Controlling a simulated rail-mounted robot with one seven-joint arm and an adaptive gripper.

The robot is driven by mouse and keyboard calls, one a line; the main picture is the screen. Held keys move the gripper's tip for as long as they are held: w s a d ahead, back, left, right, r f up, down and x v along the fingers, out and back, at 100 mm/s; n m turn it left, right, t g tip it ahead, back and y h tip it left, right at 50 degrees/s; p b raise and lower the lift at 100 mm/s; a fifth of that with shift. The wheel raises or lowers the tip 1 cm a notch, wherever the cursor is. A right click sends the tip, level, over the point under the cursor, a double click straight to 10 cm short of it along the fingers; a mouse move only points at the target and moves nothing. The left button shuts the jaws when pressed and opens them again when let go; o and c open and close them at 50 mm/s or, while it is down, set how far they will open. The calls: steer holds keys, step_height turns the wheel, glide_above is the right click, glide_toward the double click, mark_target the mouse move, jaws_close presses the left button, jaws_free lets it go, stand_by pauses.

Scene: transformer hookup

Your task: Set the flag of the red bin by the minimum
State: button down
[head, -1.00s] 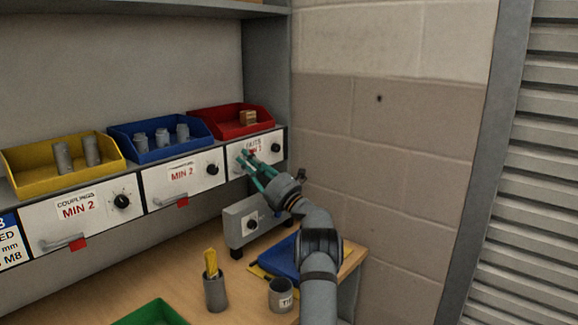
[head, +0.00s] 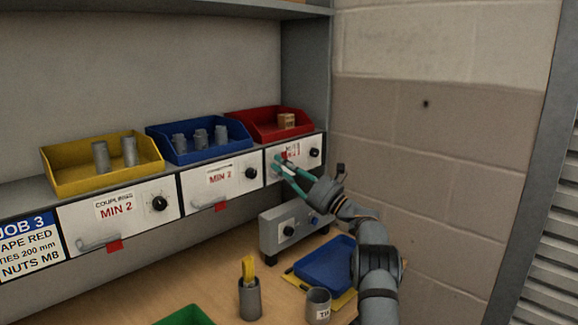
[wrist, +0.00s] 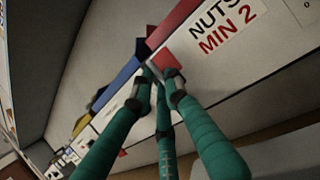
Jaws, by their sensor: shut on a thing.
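The red bin (head: 262,125) stands at the right end of the shelf, with a small tan block (head: 286,121) in it. Its white front panel (head: 303,160) has a dial (head: 315,153) and a label reading NUTS, MIN 2 (wrist: 226,26). My gripper (head: 280,164) is at the left part of this panel. In the wrist view its green fingers (wrist: 160,82) are closed around the flag's lever, whose red tab (wrist: 169,62) shows at the fingertips, left of the label. The fingers hide most of the lever.
The blue bin (head: 165,145) holds several grey cylinders; the yellow bin (head: 75,180) holds two. Their flags (head: 220,206) (head: 114,246) hang low on their panels. Below are a grey box (head: 285,235), blue tray (head: 325,262), cup (head: 318,306) and holder (head: 249,298). A wall is at right.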

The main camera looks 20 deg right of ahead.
steer(key=shift+f, duration=0.25)
steer(key=c, duration=1.7)
jaws_free()
steer(key=shift+r, duration=0.2)
steer(key=v, duration=1.2)
steer(key=shift+w, duration=0.1)
steer(key=x, duration=1.1)
steer(key=shift+w+a+r, duration=0.2)
steer(key=shift+w, duration=0.1)
